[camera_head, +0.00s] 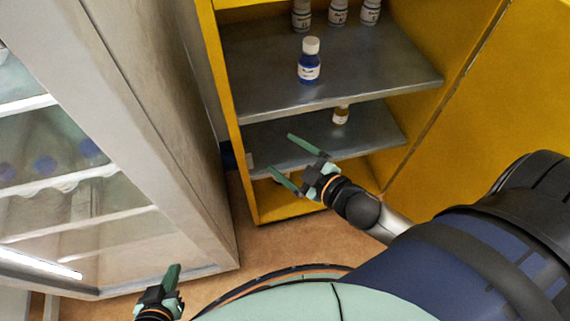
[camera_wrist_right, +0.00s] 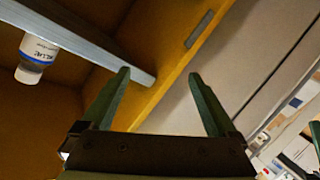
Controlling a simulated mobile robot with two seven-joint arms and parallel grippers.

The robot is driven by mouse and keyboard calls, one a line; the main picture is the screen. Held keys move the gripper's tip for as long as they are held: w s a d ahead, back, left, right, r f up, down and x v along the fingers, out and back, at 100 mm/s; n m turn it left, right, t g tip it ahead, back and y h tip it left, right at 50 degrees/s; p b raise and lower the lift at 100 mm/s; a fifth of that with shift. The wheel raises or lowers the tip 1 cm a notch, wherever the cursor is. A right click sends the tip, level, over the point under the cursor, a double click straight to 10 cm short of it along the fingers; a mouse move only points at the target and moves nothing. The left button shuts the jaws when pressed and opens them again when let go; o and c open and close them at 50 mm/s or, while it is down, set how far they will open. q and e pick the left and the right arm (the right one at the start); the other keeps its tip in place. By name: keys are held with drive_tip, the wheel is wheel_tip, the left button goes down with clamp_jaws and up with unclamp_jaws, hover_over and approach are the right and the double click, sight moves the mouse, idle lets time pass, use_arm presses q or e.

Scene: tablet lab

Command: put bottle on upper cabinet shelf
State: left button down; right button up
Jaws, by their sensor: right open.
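A blue bottle (camera_head: 309,68) with a white cap and white label stands upright near the front of a cabinet shelf (camera_head: 390,72). A small amber bottle (camera_head: 341,115) stands on the shelf below (camera_head: 375,140), partly hidden by the shelf above. My right gripper (camera_head: 281,153) is open and empty in front of the lower shelf, below and apart from the blue bottle. The right wrist view shows its spread fingers (camera_wrist_right: 160,73) with nothing between them. A labelled bottle (camera_wrist_right: 38,55) appears upside down there; I cannot tell which. My left gripper (camera_head: 172,280) is low at the left, its opening unclear.
Several labelled bottles (camera_head: 337,12) stand at the back of the blue bottle's shelf. The yellow cabinet (camera_head: 228,95) has its door (camera_head: 490,100) open at the right. A grey glass-fronted cabinet (camera_head: 150,120) stands close at the left. Brown floor (camera_head: 270,240) shows below.

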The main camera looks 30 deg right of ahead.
drive_tip(key=s+a+f+m+g, duration=0.5)
drive_tip(key=s+f+m, duration=0.1)
drive_tip(key=s+f, duration=0.3)
drive_tip(key=shift+a+f+m, duration=0.3)
drive_tip(key=shift+f+m, duration=0.1)
drive_tip(key=shift+f, duration=0.3)
